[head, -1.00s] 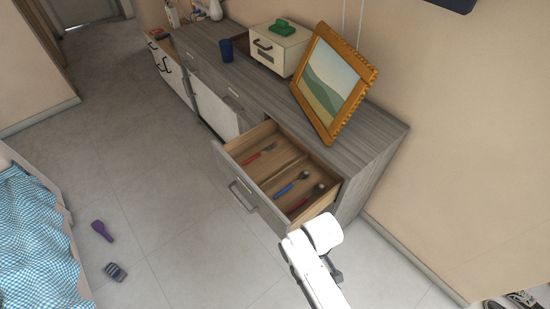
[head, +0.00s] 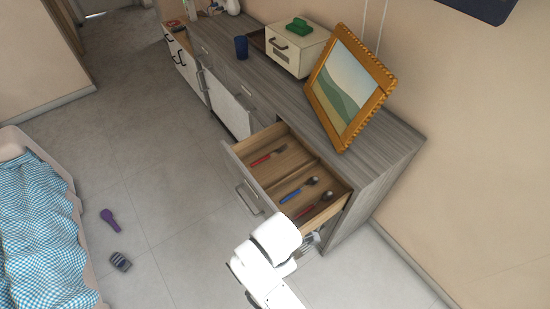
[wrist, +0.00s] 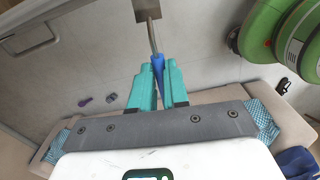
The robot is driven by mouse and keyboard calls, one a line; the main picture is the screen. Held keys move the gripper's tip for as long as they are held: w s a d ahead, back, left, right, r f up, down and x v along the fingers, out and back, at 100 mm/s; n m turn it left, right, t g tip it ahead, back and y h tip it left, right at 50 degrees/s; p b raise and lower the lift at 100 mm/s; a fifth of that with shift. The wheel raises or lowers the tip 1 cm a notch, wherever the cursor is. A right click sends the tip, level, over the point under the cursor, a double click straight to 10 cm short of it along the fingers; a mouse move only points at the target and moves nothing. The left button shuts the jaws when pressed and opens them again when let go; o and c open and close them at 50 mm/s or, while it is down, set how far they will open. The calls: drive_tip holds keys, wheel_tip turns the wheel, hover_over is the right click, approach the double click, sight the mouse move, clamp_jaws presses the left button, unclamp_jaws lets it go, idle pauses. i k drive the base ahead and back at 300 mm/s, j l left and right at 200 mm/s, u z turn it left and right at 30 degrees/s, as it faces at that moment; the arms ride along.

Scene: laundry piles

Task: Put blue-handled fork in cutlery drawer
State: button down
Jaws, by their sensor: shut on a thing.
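The blue-handled fork (wrist: 153,38) is held in my gripper (wrist: 158,68), whose teal fingers are shut on its blue handle in the wrist view. Its metal head points away from the fingers, to the top of that view. The cutlery drawer (head: 242,176) is pulled open in the head view. It holds a red-handled fork (head: 266,158) in the left compartment, and a blue-handled spoon (head: 298,190) and a red-handled piece (head: 313,208) in the right one. My white arm is at the drawer's near right corner and hides most of my gripper there.
A picture frame (head: 381,90) leans on the grey cabinet (head: 390,150). A cream box (head: 285,52) with a green item and a blue cup (head: 241,47) stand behind it. A purple object (head: 110,219) and a dark one (head: 120,262) lie on the floor.

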sight(275, 170)
drive_tip(key=i, duration=1.4)
